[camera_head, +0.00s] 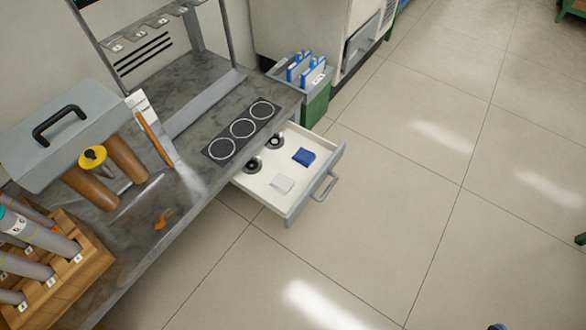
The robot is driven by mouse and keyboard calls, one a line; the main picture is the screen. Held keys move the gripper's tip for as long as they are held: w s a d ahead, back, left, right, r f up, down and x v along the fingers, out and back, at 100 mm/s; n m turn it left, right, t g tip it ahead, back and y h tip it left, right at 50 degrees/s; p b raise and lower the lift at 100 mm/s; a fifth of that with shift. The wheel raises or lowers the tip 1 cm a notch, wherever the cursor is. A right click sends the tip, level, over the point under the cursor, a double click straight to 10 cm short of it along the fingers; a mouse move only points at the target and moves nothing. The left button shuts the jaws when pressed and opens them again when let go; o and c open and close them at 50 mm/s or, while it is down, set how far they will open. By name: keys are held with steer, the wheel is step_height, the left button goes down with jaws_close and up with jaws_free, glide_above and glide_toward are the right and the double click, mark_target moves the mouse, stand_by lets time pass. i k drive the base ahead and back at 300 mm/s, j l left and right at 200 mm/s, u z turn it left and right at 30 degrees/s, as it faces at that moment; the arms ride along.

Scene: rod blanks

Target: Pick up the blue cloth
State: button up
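The blue cloth (304,156) is a small, dark blue folded piece. It lies in the open white drawer (262,186) below the grey workbench, towards the drawer's far right part. A white folded cloth (282,184) lies in the same drawer, nearer the front left and apart from the blue one. My gripper is not recognizable in the head view, so its state and its distance from the cloth do not show.
The drawer has a grey front with a handle (325,186). Black round items (252,166) lie along its inner side. The workbench (205,85) carries a toolbox (62,125) and a wooden rack (62,285). A grey bin (318,82) stands beyond.

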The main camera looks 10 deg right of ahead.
mark_target(305, 156)
steer(key=u, duration=2.9)
steer(key=z, duration=2.35)
steer(key=i+l+u, duration=0.1)
steer(key=i+l, duration=0.25)
steer(key=i, duration=0.1)
